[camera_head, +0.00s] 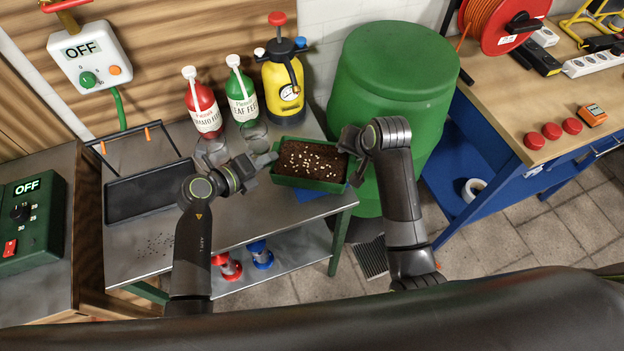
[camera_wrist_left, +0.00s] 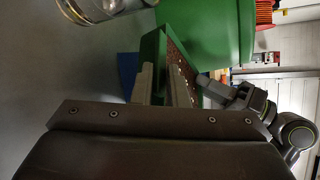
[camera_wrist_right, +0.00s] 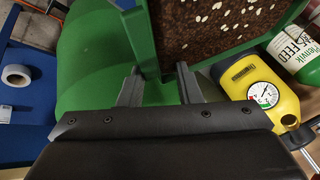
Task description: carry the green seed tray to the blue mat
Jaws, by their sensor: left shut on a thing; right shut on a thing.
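The green seed tray (camera_head: 312,184), filled with dark soil and pale seeds, is at the right end of the metal bench between my two grippers. My left gripper (camera_head: 264,165) is shut on its left end wall, and my right gripper (camera_head: 352,155) is shut on its right end wall. The tray wall (camera_wrist_right: 143,45) shows between the fingers in the right wrist view. The blue mat (camera_head: 312,195) shows as a strip below the tray's front edge; the tray hides the rest. The tray looks level. I cannot tell whether it touches the mat.
A yellow sprayer (camera_head: 282,90), a green bottle (camera_head: 243,100) and a red bottle (camera_head: 204,108) stand behind the tray, with glass jars (camera_head: 212,150) beside them. A black tray (camera_head: 150,192) lies at the left. A green barrel (camera_head: 392,80) stands close at the right.

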